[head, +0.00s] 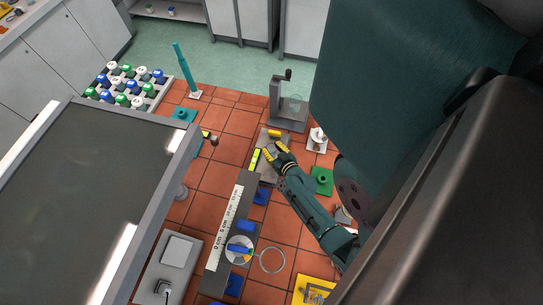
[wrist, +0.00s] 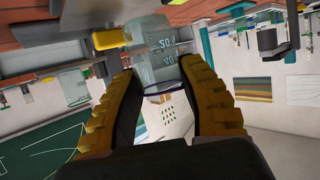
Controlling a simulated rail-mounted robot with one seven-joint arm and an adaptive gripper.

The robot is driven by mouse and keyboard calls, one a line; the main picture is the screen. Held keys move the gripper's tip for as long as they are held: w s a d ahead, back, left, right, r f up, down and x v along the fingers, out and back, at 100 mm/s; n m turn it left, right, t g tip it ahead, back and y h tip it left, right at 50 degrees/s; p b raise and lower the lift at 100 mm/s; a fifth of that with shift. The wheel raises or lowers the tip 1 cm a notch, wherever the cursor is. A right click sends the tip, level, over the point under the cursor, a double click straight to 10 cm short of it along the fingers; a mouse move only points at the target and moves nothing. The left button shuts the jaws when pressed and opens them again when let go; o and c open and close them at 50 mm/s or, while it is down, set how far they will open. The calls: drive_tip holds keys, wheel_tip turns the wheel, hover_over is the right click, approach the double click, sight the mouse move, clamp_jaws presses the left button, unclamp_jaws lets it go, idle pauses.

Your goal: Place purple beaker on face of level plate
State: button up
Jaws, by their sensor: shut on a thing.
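My gripper (head: 277,152) is over the grey level plate (head: 266,175), which carries yellow bubble vials (head: 255,158). In the wrist view my gripper (wrist: 158,72) is shut on a clear graduated beaker with a purple rim (wrist: 152,58), the purple beaker. That view is turned over: the beaker's rim points down the picture and its base points up toward the bench. A yellow vial (wrist: 108,40) shows close beside the base. I cannot tell whether the base touches the plate. In the head view my fingers mostly hide the beaker.
A grey stand (head: 288,117) with a crank and a clear vessel (head: 295,103) is behind the plate. A green block (head: 322,181) and a white piece (head: 317,140) lie to the right. A long ruler bar (head: 228,230) lies in front.

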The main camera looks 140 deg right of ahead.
sight(274, 156)
drive_tip(key=shift+f+b, duration=1.5)
drive_tip(key=shift+f, duration=0.45)
drive_tip(key=o, duration=1)
drive_tip(key=shift+o, duration=0.2)
drive_tip(key=shift+r, duration=0.1)
drive_tip(key=shift+r+p, duration=0.25)
drive_tip(key=shift+p, duration=0.1)
drive_tip(key=v, duration=1.2)
drive_tip(key=shift+p, duration=0.35)
